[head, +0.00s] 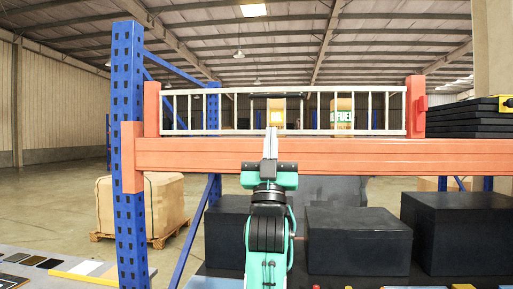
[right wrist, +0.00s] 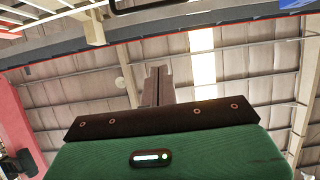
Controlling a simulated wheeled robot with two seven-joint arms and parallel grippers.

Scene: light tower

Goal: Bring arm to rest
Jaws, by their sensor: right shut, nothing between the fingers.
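My right gripper (head: 271,134) stands upright in the middle of the head view, in front of the orange rack beam (head: 370,157). Its fingers are together with nothing between them. In the right wrist view the shut fingers (right wrist: 158,80) point up toward the roof. I cannot tell from the picture whether the gripper touches the beam; its tips overlap the beam and the lower edge of the white rail (head: 220,114). My left gripper is not in the head view. No light tower can be made out.
A blue rack post (head: 127,90) stands left of the arm. Dark boxes (head: 357,240) fill the shelf below the beam. Black stacked slabs (head: 462,122) lie at the right. A wrapped pallet load (head: 160,205) stands on the floor behind. Flat samples lie at the lower left.

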